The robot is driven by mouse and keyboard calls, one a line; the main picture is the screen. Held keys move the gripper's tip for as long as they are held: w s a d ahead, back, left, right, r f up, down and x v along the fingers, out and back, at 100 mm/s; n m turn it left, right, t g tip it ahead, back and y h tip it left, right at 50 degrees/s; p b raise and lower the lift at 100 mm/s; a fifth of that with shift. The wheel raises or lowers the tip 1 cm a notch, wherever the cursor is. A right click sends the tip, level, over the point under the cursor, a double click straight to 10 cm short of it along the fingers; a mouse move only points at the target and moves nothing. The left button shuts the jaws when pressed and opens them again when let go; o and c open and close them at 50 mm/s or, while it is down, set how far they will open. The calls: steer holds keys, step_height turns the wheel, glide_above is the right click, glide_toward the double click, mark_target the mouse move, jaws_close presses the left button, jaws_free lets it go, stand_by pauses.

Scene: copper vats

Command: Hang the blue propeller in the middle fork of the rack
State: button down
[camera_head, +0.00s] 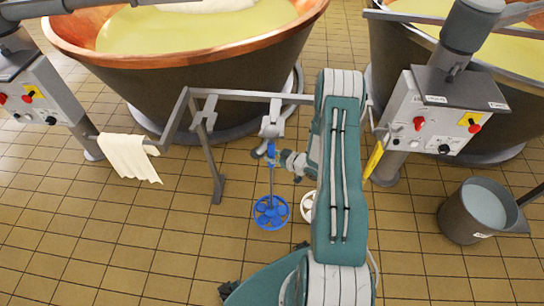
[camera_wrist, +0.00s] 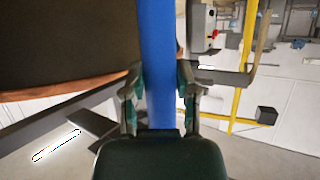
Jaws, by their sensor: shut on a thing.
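The blue propeller (camera_head: 270,212) hangs upright, its shaft running up to my gripper (camera_head: 278,158) and its round bladed end low over the tiles. My gripper is shut on the upper shaft. In the wrist view the blue shaft (camera_wrist: 158,60) passes between both fingers of my gripper (camera_wrist: 160,92). The grey rack (camera_head: 240,96) stands behind. One fork (camera_head: 270,125) is just above and behind the shaft top; another fork (camera_head: 205,112) to the left is empty. I cannot tell whether the shaft touches the fork. My arm hides the rack's right part.
A white wheel-like piece (camera_head: 308,205) shows partly behind my arm. A cloth (camera_head: 128,155) hangs over the rack's left rail. Copper vats (camera_head: 190,75) (camera_head: 395,85) stand behind, control boxes (camera_head: 440,112) (camera_head: 40,90) at the sides, a bucket (camera_head: 462,228) right. Front-left floor is clear.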

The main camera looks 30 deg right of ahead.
steer(key=shift+w+d+r, duration=0.1)
steer(key=shift+w+d, duration=0.45)
steer(key=shift+w, duration=0.3)
steer(key=shift+w+d+f, duration=0.1)
steer(key=shift+w+d, duration=0.45)
steer(key=shift+w, duration=0.25)
steer(key=shift+w+d+r, duration=0.1)
steer(key=shift+w+d, duration=0.45)
steer(key=shift+w, duration=0.3)
stand_by(1.6)
steer(key=shift+w+d+f, duration=0.1)
steer(key=shift+w+f, duration=0.05)
steer(key=shift+f, duration=0.9)
stand_by(1.0)
steer(key=shift+c, duration=1.5)
jaws_free()
steer(key=shift+f, duration=0.1)
